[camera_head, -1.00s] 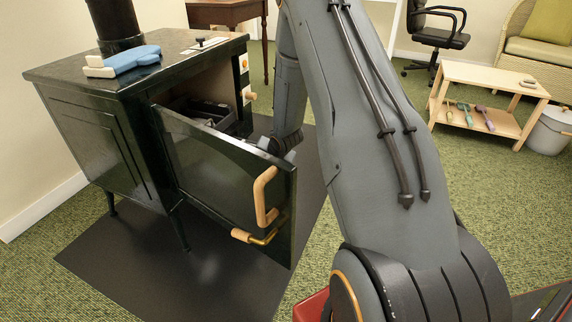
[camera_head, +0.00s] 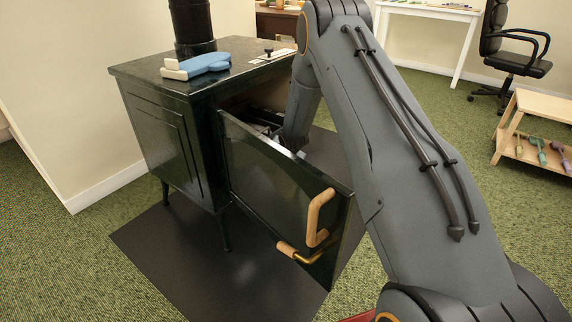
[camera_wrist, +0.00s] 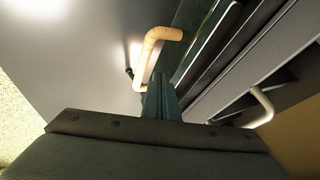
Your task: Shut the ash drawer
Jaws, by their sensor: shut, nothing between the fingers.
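The dark green stove (camera_head: 165,130) stands at left with its front door (camera_head: 275,180) swung open. A dark tray-like part (camera_head: 262,118), possibly the ash drawer, shows in the opening behind the door. How far it is out is hard to tell. My arm reaches down behind the door, which hides my gripper in the head view. In the wrist view my gripper (camera_wrist: 161,98) is shut and empty. A wooden handle (camera_wrist: 150,50) appears just beyond its fingertips, and a paler curved handle (camera_wrist: 263,108) is at right. I cannot tell whether the fingers touch anything.
The door carries a wooden handle (camera_head: 316,218) and a brass-and-wood latch (camera_head: 298,252), jutting toward the viewer. A blue and cream object (camera_head: 198,65) lies on the stove top. A dark floor plate (camera_head: 205,265) lies below. A low wooden bench (camera_head: 543,108) stands at right.

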